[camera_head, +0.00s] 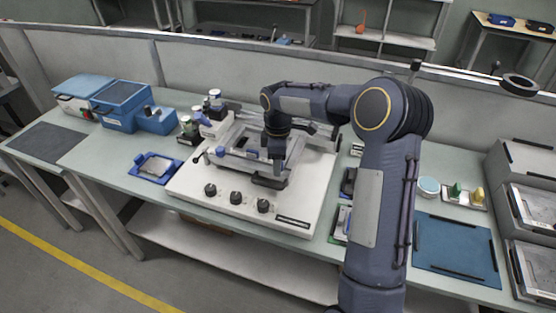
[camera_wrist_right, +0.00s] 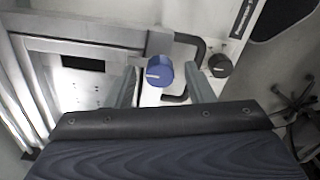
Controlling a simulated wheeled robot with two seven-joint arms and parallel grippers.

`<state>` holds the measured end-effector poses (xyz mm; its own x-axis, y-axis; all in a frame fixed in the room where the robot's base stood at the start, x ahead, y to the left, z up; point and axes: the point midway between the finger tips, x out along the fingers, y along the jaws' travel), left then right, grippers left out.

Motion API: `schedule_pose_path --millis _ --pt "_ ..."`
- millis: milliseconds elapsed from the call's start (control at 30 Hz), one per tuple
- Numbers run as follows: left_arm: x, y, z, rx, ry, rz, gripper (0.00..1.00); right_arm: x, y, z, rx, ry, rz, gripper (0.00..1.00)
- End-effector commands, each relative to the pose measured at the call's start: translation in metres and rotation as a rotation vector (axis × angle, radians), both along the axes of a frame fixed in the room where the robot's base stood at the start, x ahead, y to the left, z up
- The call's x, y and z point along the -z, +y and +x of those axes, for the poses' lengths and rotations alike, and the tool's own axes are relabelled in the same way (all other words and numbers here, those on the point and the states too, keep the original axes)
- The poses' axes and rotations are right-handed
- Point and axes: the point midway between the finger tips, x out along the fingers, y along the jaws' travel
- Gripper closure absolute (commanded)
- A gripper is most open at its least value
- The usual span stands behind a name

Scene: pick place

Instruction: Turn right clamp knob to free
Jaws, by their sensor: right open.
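The blue clamp knob (camera_wrist_right: 158,71) has a pale line on its face and sits at the corner of a grey metal frame (camera_wrist_right: 90,42) in the right wrist view. My right gripper (camera_wrist_right: 161,77) is open, with one finger on each side of the knob. I see a gap on both sides, so the fingers appear apart from it. In the head view my right gripper (camera_head: 275,168) is down over the right part of the white fixture (camera_head: 310,185). My arm hides part of the fixture there. My left gripper is not in view.
Several black knobs (camera_head: 236,197) line the fixture's front; one black knob (camera_wrist_right: 220,64) shows right of the blue knob. A black looped handle (camera_wrist_right: 198,50) is close beside the fingers. A blue tray (camera_head: 155,168) lies to the left, a blue mat (camera_head: 455,250) to the right.

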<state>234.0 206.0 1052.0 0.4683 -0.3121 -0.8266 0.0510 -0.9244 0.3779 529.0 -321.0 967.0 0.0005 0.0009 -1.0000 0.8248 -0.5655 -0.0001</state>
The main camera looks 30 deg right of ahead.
Motion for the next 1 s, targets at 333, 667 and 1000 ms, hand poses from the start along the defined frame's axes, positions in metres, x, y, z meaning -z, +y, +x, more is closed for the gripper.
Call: schedule_pose_path --millis 333,667,1000 --pt "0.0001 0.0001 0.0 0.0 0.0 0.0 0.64 0.0 0.0001 -0.0001 0.0 0.0 0.0 0.73" --pt "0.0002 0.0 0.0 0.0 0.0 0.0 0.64 -0.0002 0.0001 -0.0002 0.005 0.0 0.0 0.96" --pt "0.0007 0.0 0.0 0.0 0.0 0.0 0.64 -0.0002 -0.0001 -0.0001 0.133 0.001 -0.002 0.96"
